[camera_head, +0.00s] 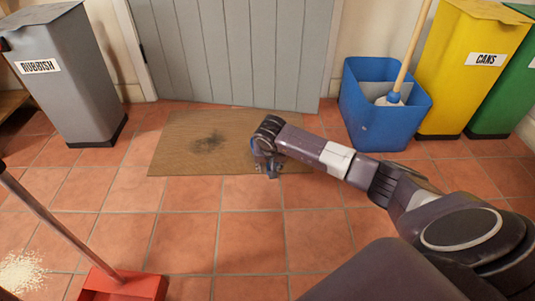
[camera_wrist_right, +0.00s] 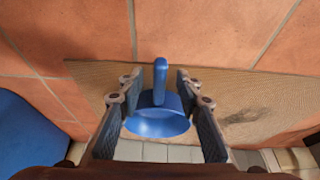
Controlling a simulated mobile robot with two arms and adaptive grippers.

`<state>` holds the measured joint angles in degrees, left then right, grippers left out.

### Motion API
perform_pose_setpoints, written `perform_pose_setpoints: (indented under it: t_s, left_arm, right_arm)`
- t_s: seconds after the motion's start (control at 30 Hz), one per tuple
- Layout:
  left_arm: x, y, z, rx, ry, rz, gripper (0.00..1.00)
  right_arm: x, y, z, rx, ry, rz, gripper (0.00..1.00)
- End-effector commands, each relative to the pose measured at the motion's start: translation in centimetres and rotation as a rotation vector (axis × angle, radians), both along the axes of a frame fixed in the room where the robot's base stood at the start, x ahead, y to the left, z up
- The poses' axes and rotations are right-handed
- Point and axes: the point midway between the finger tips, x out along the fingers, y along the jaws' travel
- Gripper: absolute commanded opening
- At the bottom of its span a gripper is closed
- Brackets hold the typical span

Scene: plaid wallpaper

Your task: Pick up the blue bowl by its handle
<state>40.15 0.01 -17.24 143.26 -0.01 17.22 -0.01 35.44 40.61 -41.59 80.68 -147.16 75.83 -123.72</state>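The blue bowl (camera_wrist_right: 157,122) shows in the right wrist view with its round mouth toward the camera. Its handle (camera_wrist_right: 160,78) points up in that picture, away from the wrist. My right gripper (camera_wrist_right: 158,84) is open, with one finger on each side of the bowl and handle. Gaps show between the fingertips and the handle. In the head view my right gripper (camera_head: 268,172) is over the front right part of the brown doormat, and it largely hides the bowl. My left gripper is not in view.
The doormat (camera_head: 190,140) lies before a grey door (camera_head: 235,50). A blue mop bucket (camera_head: 375,120) and yellow cans bin (camera_head: 460,75) stand right. A grey rubbish bin (camera_head: 75,85) stands left, a red dustpan (camera_head: 125,285) front left. Front middle tiles are clear.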

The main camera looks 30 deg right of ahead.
Motion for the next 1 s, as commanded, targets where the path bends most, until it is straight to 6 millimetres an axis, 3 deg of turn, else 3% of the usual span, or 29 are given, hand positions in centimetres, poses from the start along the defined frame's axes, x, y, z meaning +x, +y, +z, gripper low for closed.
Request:
perform_pose_setpoints:
  t_s: [0.03,0.27,0.8,1.0]
  left_arm:
    - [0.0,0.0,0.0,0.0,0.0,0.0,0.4]
    - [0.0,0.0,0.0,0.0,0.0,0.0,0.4]
    - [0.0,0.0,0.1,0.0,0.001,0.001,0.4]
    - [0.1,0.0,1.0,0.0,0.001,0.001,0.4]
  right_arm:
    - [0.0,0.0,0.0,0.0,0.0,0.0,0.26]
    - [0.0,0.0,0.0,0.0,0.0,0.0,0.01]
    - [0.0,0.0,0.1,-0.001,-0.001,0.0,0.0]
    - [0.1,-0.1,1.4,-0.001,-0.002,0.0,0.0]
